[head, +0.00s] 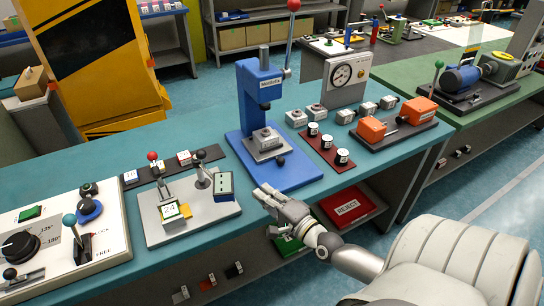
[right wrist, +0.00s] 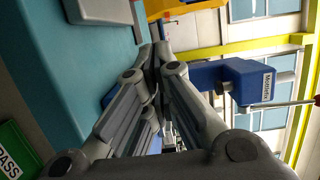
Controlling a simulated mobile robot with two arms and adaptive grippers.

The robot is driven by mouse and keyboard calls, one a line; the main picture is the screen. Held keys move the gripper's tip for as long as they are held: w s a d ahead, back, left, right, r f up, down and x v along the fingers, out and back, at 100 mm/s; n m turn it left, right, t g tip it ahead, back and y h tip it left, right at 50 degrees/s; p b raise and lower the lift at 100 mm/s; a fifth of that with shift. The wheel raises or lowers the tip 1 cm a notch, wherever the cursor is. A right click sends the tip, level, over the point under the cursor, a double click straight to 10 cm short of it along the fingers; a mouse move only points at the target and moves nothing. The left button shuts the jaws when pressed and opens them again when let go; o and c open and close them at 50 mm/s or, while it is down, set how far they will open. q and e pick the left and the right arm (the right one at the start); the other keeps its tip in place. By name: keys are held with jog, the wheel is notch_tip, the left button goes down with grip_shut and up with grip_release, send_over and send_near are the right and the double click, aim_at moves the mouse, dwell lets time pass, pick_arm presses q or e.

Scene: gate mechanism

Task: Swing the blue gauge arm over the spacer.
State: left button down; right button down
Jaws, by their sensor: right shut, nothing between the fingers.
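My right gripper (head: 264,192) is shut and empty, above the bench's front edge, right of a grey fixture plate (head: 200,228). In the right wrist view its fingers (right wrist: 155,52) meet. The plate carries a red-knobbed lever (head: 152,157), a black-knobbed post (head: 203,180), a small display reading 24 (head: 170,210) and a dark blue box with a pale face (head: 224,184). A yellow piece (head: 186,210) sits beside the display. I cannot tell for certain which part is the blue gauge arm or which is the spacer. My left gripper is not in view.
A blue press (head: 257,95) stands behind my right gripper; it also shows in the right wrist view (right wrist: 236,78). A white control panel (head: 110,235) is at the left. A red REJECT bin (head: 347,205) and a green bin (head: 288,245) are below the bench edge.

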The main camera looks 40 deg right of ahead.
jog(key=w, duration=0.4)
jog(key=shift+w+r+p, duration=0.1)
jog(key=shift+w+p, duration=0.05)
jog(key=shift+p, duration=0.2)
jog(key=shift+w+a+p, duration=0.2)
jog(key=shift+a+p, duration=0.1)
jog(key=shift+a, duration=0.05)
jog(key=shift+s+a+p, duration=0.25)
jog(key=shift+a+p, duration=0.05)
jog(key=shift+a, duration=0.25)
jog(key=shift+s+a+p, duration=0.2)
jog(key=shift+a+p, duration=0.05)
jog(key=shift+a, duration=0.25)
jog(key=shift+s+a, duration=0.3)
jog(key=shift+a, duration=0.3)
jog(key=shift+w+d, duration=0.1)
